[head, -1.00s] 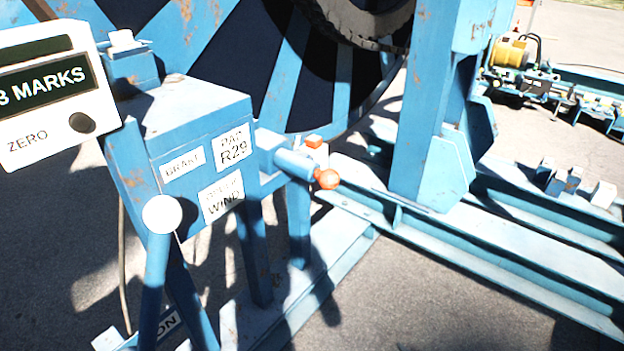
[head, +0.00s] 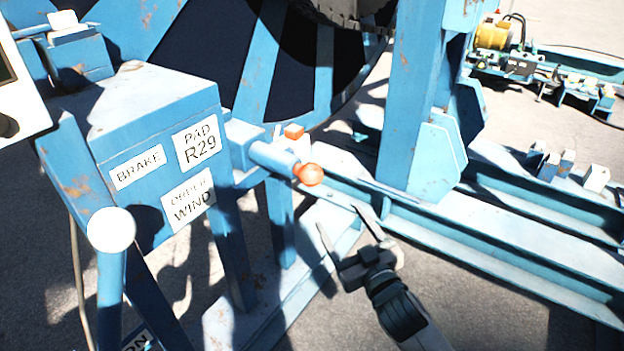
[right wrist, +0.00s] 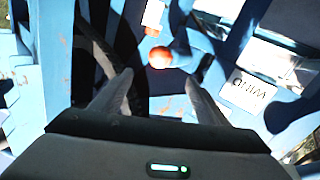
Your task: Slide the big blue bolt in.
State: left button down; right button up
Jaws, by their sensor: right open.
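The big blue bolt (head: 273,158) is a blue cylinder with an orange ball knob (head: 311,174) at its right end. It sticks out of a blue block beside the labelled box. My right gripper (head: 340,222) is open and empty, below and to the right of the knob, with a gap between them. In the right wrist view the knob (right wrist: 160,57) shows beyond and between the open fingertips (right wrist: 158,80), not touched. My left gripper is not in view.
A blue box (head: 150,130) with BRAKE, PAD R29 and WIND labels stands left of the bolt. A white-knobbed lever (head: 111,230) rises in front of it. A small orange block (head: 293,131) sits behind the bolt. A blue upright post (head: 410,110) and frame rails stand to the right.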

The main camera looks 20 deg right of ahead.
jog(key=shift+w, duration=0.15)
send_near(316, 182)
jog(key=w+p, duration=0.1)
jog(key=w, duration=0.6)
jog(key=w+a+p, duration=0.1)
jog(key=w, duration=0.3)
jog(key=shift+w+f+p, duration=0.1)
jog(key=shift+p, duration=0.2)
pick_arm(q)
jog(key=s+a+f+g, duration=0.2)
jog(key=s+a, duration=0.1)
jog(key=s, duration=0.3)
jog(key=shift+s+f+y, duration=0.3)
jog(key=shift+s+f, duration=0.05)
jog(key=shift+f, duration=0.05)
pick_arm(e)
jog(key=shift+d, duration=0.1)
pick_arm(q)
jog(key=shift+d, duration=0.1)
